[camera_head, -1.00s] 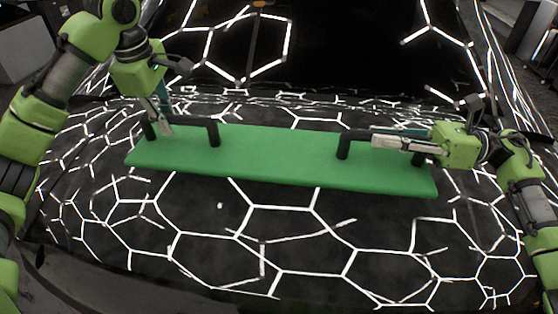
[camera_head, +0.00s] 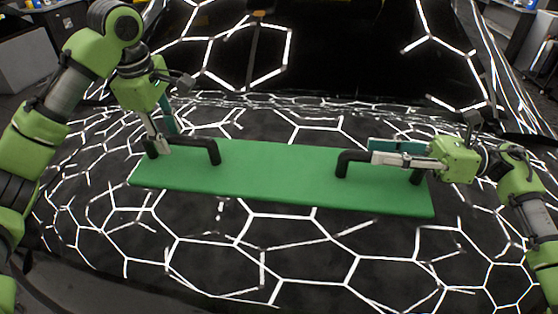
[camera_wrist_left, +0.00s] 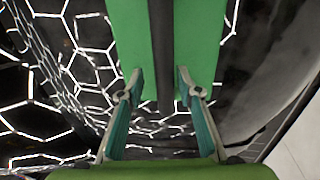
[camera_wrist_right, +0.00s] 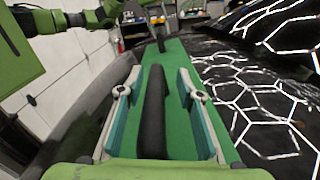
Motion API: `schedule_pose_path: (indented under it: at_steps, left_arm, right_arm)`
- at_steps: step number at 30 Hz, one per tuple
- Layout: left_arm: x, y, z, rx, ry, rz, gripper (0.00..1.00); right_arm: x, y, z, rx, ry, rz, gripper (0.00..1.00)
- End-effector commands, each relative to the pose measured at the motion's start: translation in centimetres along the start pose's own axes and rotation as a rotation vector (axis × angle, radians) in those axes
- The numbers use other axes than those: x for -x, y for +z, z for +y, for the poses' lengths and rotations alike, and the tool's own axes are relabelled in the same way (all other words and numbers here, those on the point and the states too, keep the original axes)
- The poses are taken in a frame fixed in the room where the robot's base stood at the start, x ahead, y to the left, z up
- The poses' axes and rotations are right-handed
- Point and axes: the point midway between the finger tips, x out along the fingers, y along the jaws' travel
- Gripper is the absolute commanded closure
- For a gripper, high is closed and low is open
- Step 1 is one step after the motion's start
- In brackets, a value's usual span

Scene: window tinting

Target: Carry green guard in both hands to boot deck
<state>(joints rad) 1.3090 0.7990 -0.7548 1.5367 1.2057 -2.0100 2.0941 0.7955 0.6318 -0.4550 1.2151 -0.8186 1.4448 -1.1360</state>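The green guard (camera_head: 280,178) is a long flat board with two black handles on its top face, and it spans the middle of the head view. My left gripper (camera_head: 162,138) has its fingers on both sides of the left handle (camera_head: 214,152). That handle also runs between the fingers in the left wrist view (camera_wrist_left: 162,60). My right gripper (camera_head: 385,154) straddles the right handle (camera_head: 342,163), which shows between its fingers in the right wrist view (camera_wrist_right: 154,110). Thin gaps appear beside the handles, but the guard moves with both grippers. The guard's underside is hidden.
A black car surface with white hexagon lines (camera_head: 300,265) spreads under and in front of the guard. The dark windscreen area (camera_head: 340,50) is behind it. A grey box (camera_head: 25,62) stands at the far left. Shelves with bottles show in the right wrist view (camera_wrist_right: 165,15).

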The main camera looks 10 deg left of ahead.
Motion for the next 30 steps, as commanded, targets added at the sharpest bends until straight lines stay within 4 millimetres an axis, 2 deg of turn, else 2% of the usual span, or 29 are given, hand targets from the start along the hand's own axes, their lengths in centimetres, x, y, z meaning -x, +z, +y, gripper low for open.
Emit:
schedule_pose_path:
  at_steps: [8,24,30]
  left_arm:
    - [0.9,0.0,0.1,-0.001,0.003,0.001,0.68]
    - [9.2,-0.1,0.0,0.002,0.005,0.002,0.68]
    - [11.2,0.0,0.0,0.001,0.002,0.001,0.68]
  right_arm:
    - [0.0,0.0,0.0,0.0,0.0,0.0,0.67]
    - [0.0,0.0,0.0,0.0,0.0,0.001,0.67]
    - [0.0,0.0,0.0,0.0,0.0,0.001,0.67]
